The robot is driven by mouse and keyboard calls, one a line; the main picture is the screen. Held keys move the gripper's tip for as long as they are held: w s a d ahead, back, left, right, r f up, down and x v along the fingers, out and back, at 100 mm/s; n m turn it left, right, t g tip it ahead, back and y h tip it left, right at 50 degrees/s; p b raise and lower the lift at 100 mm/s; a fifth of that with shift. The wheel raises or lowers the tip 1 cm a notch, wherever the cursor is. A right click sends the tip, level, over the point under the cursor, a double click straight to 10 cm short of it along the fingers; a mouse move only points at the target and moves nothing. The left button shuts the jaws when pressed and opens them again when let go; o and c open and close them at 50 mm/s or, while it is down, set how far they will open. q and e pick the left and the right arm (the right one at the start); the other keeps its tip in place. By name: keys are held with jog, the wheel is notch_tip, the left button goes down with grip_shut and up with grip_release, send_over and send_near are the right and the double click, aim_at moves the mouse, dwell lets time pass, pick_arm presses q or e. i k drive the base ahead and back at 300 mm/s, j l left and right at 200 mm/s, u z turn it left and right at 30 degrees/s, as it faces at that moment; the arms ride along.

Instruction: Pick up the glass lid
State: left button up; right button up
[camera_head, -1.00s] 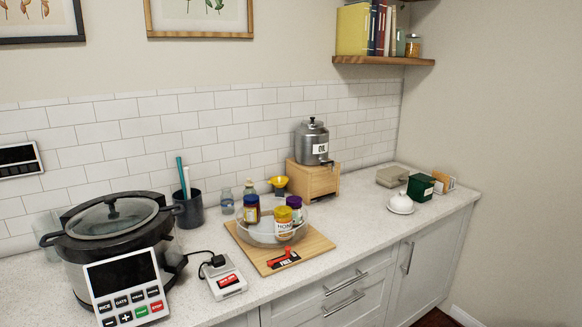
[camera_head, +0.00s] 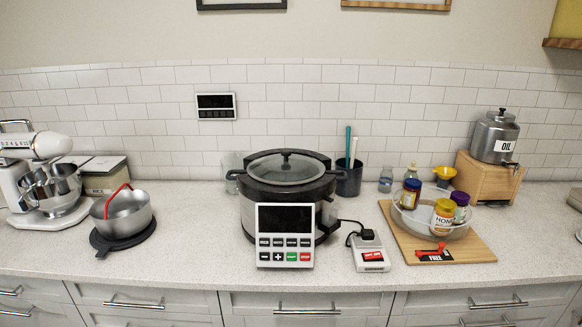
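The glass lid (camera_head: 272,170) lies on top of a large dark cooker (camera_head: 258,215) in the middle of the counter. It is round, clear grey glass with a dark rim and a dark knob (camera_head: 285,158) at its centre. The lid appears to sit flat on the cooker. Neither of my grippers shows in the head view.
A control panel (camera_head: 285,222) stands at the cooker's front. A power switch box (camera_head: 370,257) with a cable is to its right, before a wooden board (camera_head: 480,245) with a jar bowl (camera_head: 408,219). A utensil cup (camera_head: 349,182) stands behind right. A metal pot (camera_head: 121,217) is left; counter between is clear.

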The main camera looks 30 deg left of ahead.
aim_at(285, 169)
jog(key=i+l, duration=0.1)
jog(key=i, duration=0.4)
jog(key=i+l, duration=0.1)
jog(key=i, duration=0.4)
